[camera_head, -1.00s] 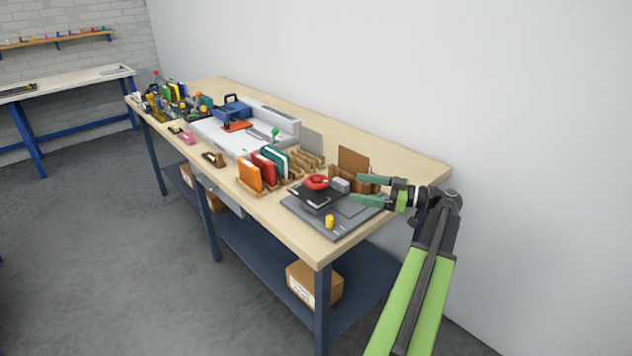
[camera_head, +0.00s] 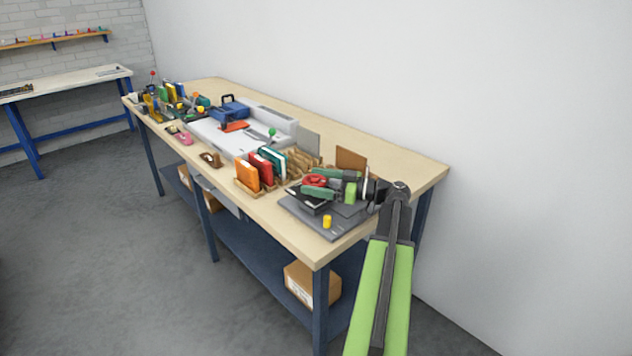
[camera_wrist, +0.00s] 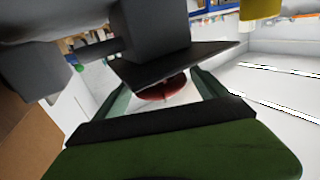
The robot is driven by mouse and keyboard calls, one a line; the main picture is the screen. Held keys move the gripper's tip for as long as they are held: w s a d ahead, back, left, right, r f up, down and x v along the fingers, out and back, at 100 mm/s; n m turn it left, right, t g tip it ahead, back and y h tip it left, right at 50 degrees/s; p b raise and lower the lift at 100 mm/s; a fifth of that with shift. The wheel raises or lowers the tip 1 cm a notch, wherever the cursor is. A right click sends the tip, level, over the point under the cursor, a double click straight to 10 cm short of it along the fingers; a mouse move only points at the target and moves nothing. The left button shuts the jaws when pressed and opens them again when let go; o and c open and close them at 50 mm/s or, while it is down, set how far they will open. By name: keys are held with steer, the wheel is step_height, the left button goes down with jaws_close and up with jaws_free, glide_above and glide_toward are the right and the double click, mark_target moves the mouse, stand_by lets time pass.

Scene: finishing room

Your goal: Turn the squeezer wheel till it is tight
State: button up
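The squeezer wheel (camera_head: 314,181) is a red ring on top of the dark squeezer (camera_head: 308,198), which stands on a grey base plate (camera_head: 345,227) at the near end of the bench. My gripper (camera_head: 318,184) is open, with one green finger on the far side of the wheel and one on the near side. In the wrist view the red wheel (camera_wrist: 162,88) lies between the two green fingers (camera_wrist: 160,95), partly hidden by a dark plate. I cannot tell whether the fingers touch it.
A yellow knob (camera_head: 327,221) stands on the base plate's front. Orange, red and teal books (camera_head: 262,169) stand in wooden racks left of the squeezer. A brown board (camera_head: 351,159) stands behind it. The wall (camera_head: 520,130) is close behind the bench.

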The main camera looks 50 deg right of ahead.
steer(key=c, duration=1.2)
steer(key=shift+o, duration=0.2)
steer(key=shift+s+a+m+t+h, duration=0.15)
steer(key=shift+a+m+t+h, duration=0.25)
steer(key=shift+m+h, duration=0.8)
steer(key=shift+h, duration=0.5)
steer(key=shift+m+t+h, duration=0.4)
steer(key=shift+m+h, duration=0.3)
steer(key=shift+h, duration=0.4)
steer(key=shift+d+m+h, duration=0.3)
steer(key=shift+h, duration=0.2)
steer(key=o, duration=1.4)
steer(key=shift+c, duration=0.2)
